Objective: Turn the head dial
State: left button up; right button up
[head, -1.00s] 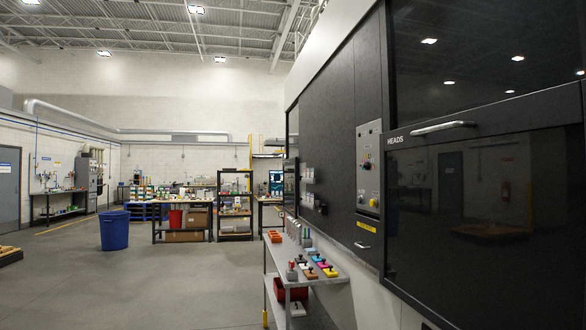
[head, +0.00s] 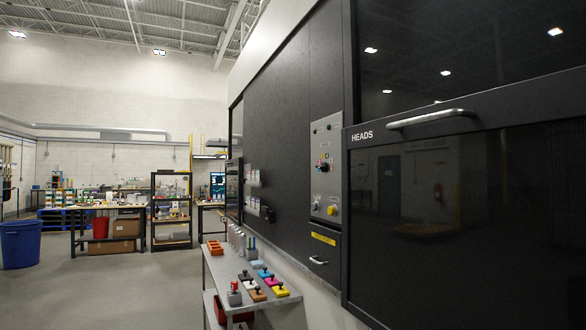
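The control panel (head: 326,150) is a grey plate on the black machine wall, right of the picture's middle. A dial (head: 323,167) with a dark knob and small coloured marks sits mid-panel; I take it to be the head dial, but its label is too small to read. Lower on the panel are a yellow knob (head: 332,210) and a small light knob (head: 317,197). The dial's pointer position cannot be made out. Neither of my grippers shows in the head view.
A black HEADS door (head: 460,220) with a bar handle (head: 431,119) fills the right. A grey shelf table (head: 222,266) with coloured pads stands below the panel. A blue bin (head: 21,245) and workbenches stand at left. The floor between is clear.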

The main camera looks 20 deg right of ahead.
aim_at(324, 166)
jog(key=z, duration=0.2)
jog(key=i, duration=0.7)
jog(key=z, duration=1)
jog(key=i, duration=0.55)
jog(key=z, duration=0.7)
